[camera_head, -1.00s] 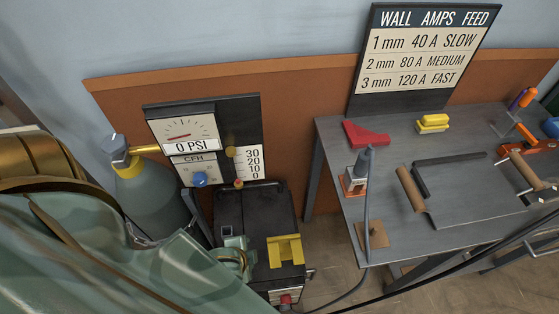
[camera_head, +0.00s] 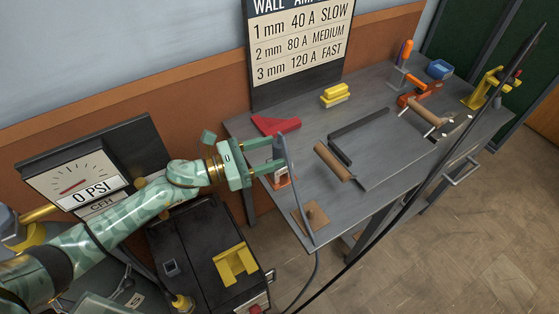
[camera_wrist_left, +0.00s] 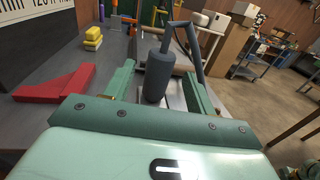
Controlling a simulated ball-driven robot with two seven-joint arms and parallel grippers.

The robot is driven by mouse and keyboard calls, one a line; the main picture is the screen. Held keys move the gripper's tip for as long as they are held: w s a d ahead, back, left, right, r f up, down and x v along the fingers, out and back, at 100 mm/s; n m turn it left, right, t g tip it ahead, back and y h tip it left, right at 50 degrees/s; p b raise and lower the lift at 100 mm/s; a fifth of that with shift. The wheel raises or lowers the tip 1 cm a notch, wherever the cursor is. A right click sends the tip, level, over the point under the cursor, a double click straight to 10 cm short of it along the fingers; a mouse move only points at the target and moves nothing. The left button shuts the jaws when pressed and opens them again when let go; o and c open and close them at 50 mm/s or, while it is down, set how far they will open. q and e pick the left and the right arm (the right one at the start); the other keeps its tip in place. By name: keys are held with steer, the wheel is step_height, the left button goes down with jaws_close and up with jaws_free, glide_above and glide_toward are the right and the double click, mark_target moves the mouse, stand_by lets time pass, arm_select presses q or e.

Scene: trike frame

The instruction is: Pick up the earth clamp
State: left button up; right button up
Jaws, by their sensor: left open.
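A dark grey cylindrical handle with a cable, which I take for the earth clamp, stands upright in the left wrist view (camera_wrist_left: 158,75). In the head view it stands at the table's left side (camera_head: 284,150), in a small orange and white holder (camera_head: 280,179). Its cable (camera_head: 316,270) hangs over the table's front edge. My left gripper (camera_head: 277,154) is open, with its fingers on either side of the handle. Whether they touch it I cannot tell. My right gripper is not in view.
On the grey table (camera_head: 380,185) lie a red angled block (camera_head: 275,124), a yellow block (camera_head: 334,95), a brown roll (camera_head: 332,162) and an orange clamp-like tool (camera_head: 425,100). A black machine with a yellow bracket (camera_head: 235,263) stands left of the table.

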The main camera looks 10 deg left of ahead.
mark_target(287, 160)
arm_select(q)
steer(key=x, duration=0.5)
steer(key=shift+w+d, duration=0.1)
steer(key=shift+w, duration=0.05)
steer(key=shift+c, duration=0.4)
steer(key=c, duration=1)
steer(key=shift+r, duration=0.1)
